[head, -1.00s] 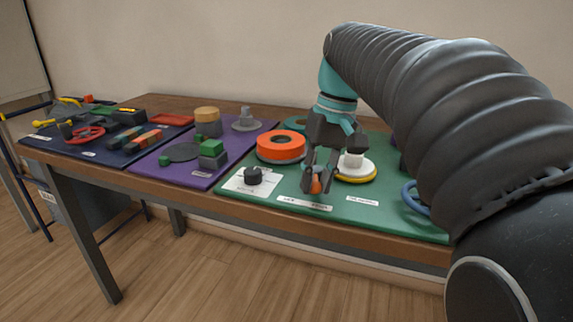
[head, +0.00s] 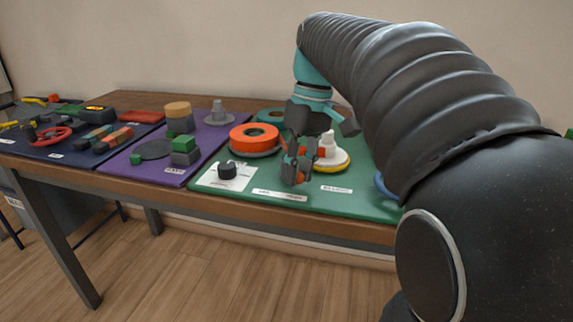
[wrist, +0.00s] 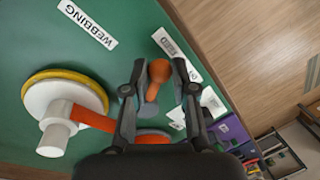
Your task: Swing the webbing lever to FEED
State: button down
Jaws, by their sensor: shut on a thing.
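In the head view the knob (head: 299,178) shows low between my fingers. My gripper (wrist: 158,75) is shut on the lever, one finger on each side of the knob. The knob stands beside the end of a white label strip (wrist: 167,43) that seems to read FEED; a finger covers part of the strip. In the head view this strip (head: 279,195) lies in front of the gripper. The WEBBING label (wrist: 87,22) lies apart, to the left.
A white spool with a yellow rim (wrist: 72,87) stands beside the gripper, an orange strap (wrist: 92,119) running from it. An orange disc (head: 254,137) and a black knob (head: 228,170) stand left on the green mat (head: 230,206). Purple and navy mats hold other parts.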

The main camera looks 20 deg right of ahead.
jog(key=c, duration=1)
grip_release()
jog(key=shift+o, duration=0.2)
notch_tip(320, 180, up, 12)
jog(key=d, duration=0.2)
jog(key=shift+w+d+f, duration=0.15)
jog(key=shift+w, duration=0.2)
